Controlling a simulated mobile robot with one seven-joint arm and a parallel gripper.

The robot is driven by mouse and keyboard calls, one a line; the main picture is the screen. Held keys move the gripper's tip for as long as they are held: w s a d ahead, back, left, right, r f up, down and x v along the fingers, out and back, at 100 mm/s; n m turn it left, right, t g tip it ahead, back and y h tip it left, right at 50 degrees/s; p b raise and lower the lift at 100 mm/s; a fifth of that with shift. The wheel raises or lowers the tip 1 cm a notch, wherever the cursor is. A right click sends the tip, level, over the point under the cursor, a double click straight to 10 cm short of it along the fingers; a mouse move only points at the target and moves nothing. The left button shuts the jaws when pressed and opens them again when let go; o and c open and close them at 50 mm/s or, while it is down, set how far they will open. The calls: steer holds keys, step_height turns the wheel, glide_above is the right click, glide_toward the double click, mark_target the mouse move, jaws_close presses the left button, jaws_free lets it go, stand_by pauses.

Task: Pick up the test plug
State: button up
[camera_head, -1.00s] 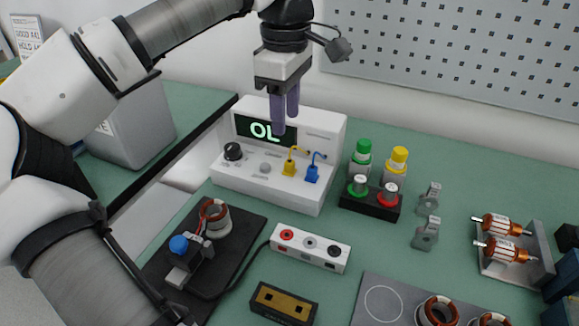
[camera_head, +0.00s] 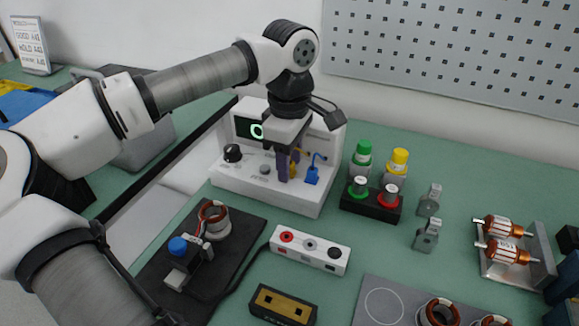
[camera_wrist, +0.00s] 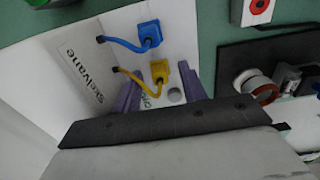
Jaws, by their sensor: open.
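A yellow plug (camera_head: 294,163) with a bent yellow lead stands on the sloped front of the white meter (camera_head: 240,182). A blue plug (camera_head: 312,175) with its own lead stands just right of it. My gripper (camera_head: 289,168) is open, with its purple fingers down at the meter's front by the yellow plug, partly hiding it. In the wrist view the open fingers (camera_wrist: 161,90) point toward the yellow plug (camera_wrist: 160,70), which shows in line with the gap between them. The blue plug (camera_wrist: 149,34) lies beyond. I cannot tell whether the fingers touch the yellow plug.
The meter's black knob (camera_head: 232,152) is left of my gripper. Green and yellow-capped bottles (camera_head: 398,163) and a black block with two terminals (camera_head: 371,203) stand to the right. A white socket strip (camera_head: 310,249) and a dark mat with a coil (camera_head: 245,255) lie in front.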

jaws_close()
step_height(320, 180, up, 20)
steer(key=p, duration=0.1)
steer(key=shift+p, duration=0.35)
steer(key=shift+r+p, duration=0.15)
steer(key=shift+p, duration=0.3)
stand_by(0.4)
steer(key=shift+s, duration=0.1)
